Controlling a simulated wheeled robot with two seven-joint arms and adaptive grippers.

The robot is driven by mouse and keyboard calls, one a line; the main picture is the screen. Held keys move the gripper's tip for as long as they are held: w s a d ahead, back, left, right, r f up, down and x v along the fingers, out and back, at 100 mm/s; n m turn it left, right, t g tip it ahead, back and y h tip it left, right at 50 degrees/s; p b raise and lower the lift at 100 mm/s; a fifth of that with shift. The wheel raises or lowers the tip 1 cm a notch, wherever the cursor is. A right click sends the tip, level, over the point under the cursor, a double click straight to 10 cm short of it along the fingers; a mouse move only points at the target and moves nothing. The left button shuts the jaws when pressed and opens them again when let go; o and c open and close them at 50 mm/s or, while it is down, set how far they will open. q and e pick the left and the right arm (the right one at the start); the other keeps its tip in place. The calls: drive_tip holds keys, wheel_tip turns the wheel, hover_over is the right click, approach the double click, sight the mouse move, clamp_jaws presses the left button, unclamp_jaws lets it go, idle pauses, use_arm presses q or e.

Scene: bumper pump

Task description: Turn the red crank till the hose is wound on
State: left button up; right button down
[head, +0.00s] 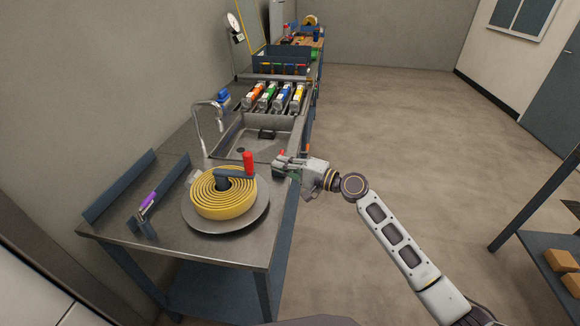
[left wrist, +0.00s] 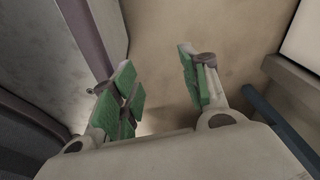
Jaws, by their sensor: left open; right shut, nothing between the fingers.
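The red crank (head: 248,161) stands upright at the end of a dark arm over the hose reel, in the head view. The yellow hose (head: 222,205) lies in a flat coil on the grey round plate (head: 232,227) of the reel, on the near bench. My right gripper (head: 281,163) is shut and empty, a little to the right of the red crank and apart from it, above the bench's right edge. My left gripper (left wrist: 158,88) shows only in the left wrist view, open with green finger pads and nothing between them.
A metal sink (head: 256,140) with a tap (head: 208,122) lies behind the reel. A purple-handled tool (head: 147,203) stands at the left of the bench (head: 170,250). Coloured items stand in a row farther back. The floor to the right is clear up to a shelf (head: 555,245).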

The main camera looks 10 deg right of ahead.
use_arm(q)
drive_tip(key=s+a, duration=0.1)
drive_tip(key=s, duration=0.1)
drive_tip(key=s+a+p, duration=0.1)
drive_tip(key=s, duration=0.1)
drive_tip(key=shift+a+p, duration=0.15)
drive_tip(key=shift+p, duration=0.15)
use_arm(e)
drive_tip(key=a, duration=0.2)
drive_tip(key=s+a, duration=0.1)
drive_tip(key=a, duration=0.1)
drive_tip(key=shift+a, duration=0.4)
use_arm(q)
drive_tip(key=shift+w, duration=0.15)
drive_tip(key=shift+w+r, duration=0.1)
drive_tip(key=shift+w, duration=0.2)
use_arm(e)
drive_tip(key=shift+s, duration=0.15)
use_arm(q)
drive_tip(key=shift+s+a+p, duration=0.2)
drive_tip(key=shift+s, duration=0.3)
drive_tip(key=shift+s+a+p, duration=0.2)
drive_tip(key=shift+s, duration=0.3)
use_arm(e)
drive_tip(key=shift+s+a, duration=0.25)
drive_tip(key=shift+s, duration=0.8)
use_arm(q)
drive_tip(key=shift+w, duration=0.15)
